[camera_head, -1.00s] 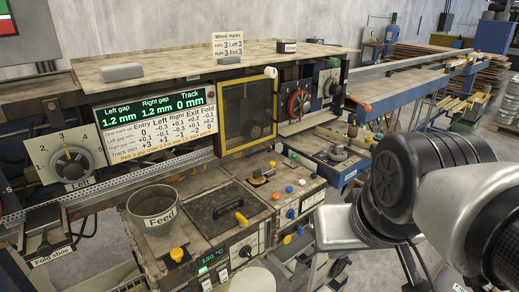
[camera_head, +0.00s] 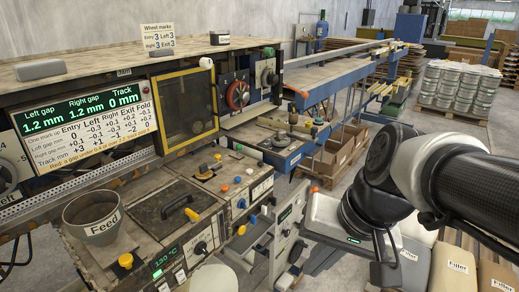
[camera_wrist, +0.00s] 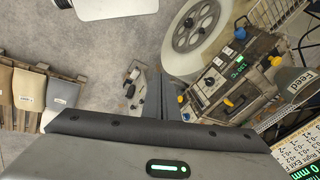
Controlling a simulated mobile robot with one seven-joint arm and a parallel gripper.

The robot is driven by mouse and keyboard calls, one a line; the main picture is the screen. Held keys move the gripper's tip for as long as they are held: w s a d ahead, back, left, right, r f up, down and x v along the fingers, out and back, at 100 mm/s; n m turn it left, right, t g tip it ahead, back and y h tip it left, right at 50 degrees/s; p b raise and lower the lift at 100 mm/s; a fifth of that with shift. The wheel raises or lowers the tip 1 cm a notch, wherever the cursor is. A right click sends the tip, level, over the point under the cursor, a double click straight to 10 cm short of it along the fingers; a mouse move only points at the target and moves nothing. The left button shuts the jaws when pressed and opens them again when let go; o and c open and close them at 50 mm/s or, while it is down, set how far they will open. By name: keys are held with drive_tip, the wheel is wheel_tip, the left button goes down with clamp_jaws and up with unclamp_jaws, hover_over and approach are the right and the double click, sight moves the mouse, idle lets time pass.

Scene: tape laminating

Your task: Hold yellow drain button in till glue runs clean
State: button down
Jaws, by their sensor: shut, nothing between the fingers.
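Several yellow parts show on the glue unit (camera_head: 150,225); I cannot read which is the drain button. One yellow knob (camera_head: 126,261) stands at its front edge below the Feed cup (camera_head: 92,219). A smaller yellow knob (camera_head: 242,230) is low on its right side, near a blue one. In the wrist view, a yellow part (camera_wrist: 276,61) is on the unit's top, near the Feed cup. My gripper (camera_wrist: 160,98) is shut and empty over the floor, left of the unit in the wrist view and apart from it. Its fingertips are not clear in the head view. No glue flow is visible.
A large pale reel (camera_wrist: 195,25) lies beside the unit in the wrist view. Filler bags (camera_head: 450,268) sit on a pallet at right. A yellow-framed window (camera_head: 188,105) and the gap display (camera_head: 95,103) stand behind. Open floor (camera_head: 345,180) lies right of the machine.

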sight(243, 231)
drive_tip(key=w+a+f+m+g+y+b, duration=0.1)
drive_tip(key=w+a+f+m+y+b, duration=0.35)
drive_tip(key=f, duration=0.25)
drive_tip(key=w+a+f+m+g+y+b, duration=0.1)
drive_tip(key=w+a+f+m+y+b, duration=0.3)
drive_tip(key=f, duration=0.3)
drive_tip(key=w+d+f+m+t+y+b, duration=0.3)
drive_tip(key=w+d+f+m+t+b, duration=0.4)
drive_tip(key=w+f+m+t, duration=0.3)
drive_tip(key=w+f+m, duration=0.1)
drive_tip(key=w+m, duration=0.1)
drive_tip(key=m, duration=0.2)
drive_tip(key=shift+w+d+f, duration=0.15)
drive_tip(key=shift+d+f, duration=0.1)
drive_tip(key=shift+f, duration=0.1)
drive_tip(key=shift+m, duration=0.25)
drive_tip(key=b+x, duration=0.2)
drive_tip(key=x, duration=1.1)
drive_tip(key=shift+a, duration=0.1)
drive_tip(key=shift+w+a+r, duration=0.1)
drive_tip(key=shift+w+a, duration=0.2)
drive_tip(key=shift+w, duration=0.05)
